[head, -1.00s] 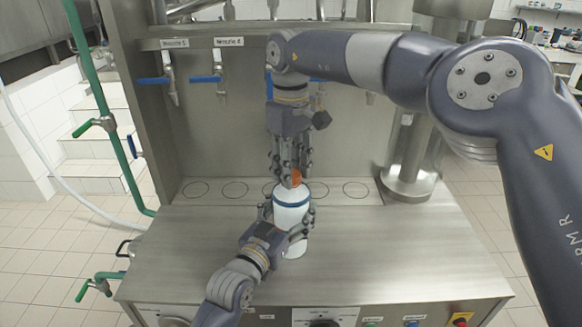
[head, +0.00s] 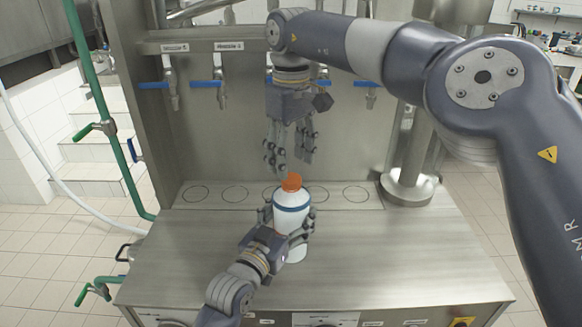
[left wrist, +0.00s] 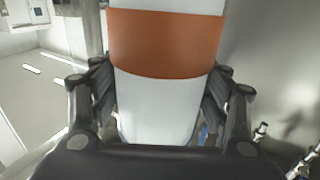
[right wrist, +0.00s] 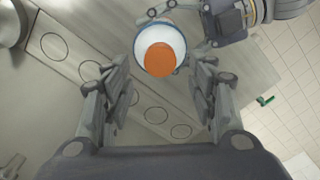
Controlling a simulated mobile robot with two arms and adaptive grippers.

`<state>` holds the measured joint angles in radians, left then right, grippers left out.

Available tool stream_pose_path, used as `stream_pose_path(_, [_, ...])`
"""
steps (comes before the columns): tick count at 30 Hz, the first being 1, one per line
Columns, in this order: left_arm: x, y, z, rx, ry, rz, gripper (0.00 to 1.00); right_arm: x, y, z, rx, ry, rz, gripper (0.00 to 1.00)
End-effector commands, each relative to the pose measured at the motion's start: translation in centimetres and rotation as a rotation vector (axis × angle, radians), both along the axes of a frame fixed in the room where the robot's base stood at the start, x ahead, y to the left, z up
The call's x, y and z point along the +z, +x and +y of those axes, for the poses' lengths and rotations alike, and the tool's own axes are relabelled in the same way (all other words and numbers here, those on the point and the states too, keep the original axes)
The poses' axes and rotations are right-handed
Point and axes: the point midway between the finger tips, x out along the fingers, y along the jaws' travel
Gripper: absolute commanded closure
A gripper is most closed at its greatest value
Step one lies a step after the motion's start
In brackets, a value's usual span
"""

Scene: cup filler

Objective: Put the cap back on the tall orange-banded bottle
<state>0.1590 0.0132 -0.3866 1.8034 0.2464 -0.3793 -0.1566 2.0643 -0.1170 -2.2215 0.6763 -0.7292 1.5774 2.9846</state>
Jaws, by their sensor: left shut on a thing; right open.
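The tall white bottle (head: 291,197) stands upright on the steel counter, with a blue band near its shoulder in the head view. In the left wrist view the bottle (left wrist: 160,100) shows a wide orange band. The orange cap (head: 291,182) sits on the bottle's top; the right wrist view shows the cap (right wrist: 160,59) from above. My left gripper (head: 288,222) is shut around the bottle's body, hiding part of it. My right gripper (head: 291,162) is open and empty, just above the cap, fingers pointing down and apart from it.
Behind the bottle, a steel strip with a row of marked circles (head: 235,192) runs along the counter (head: 400,250). Taps with blue handles (head: 205,83) hang from the back panel. A steel column (head: 408,185) stands at right. The counter right of the bottle is clear.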

Motion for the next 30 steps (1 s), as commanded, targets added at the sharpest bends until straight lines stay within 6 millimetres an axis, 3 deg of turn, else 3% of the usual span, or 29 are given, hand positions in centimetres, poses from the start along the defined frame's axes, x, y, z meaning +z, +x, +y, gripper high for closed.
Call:
stream_pose_path(16, [0.06,0.0,0.01,0.0,-0.002,0.0,0.97,0.72,-0.05,0.05,0.062,0.001,0.001,0.48])
stream_pose_path(20, [0.06,0.0,0.01,0.0,-0.002,0.0,0.97,0.81,-0.08,0.11,0.213,-0.001,0.001,0.48])
stream_pose_path(30, [0.06,0.0,0.01,0.0,-0.002,0.0,0.97,1.32,-0.19,0.45,0.8,-0.001,0.0,0.48])
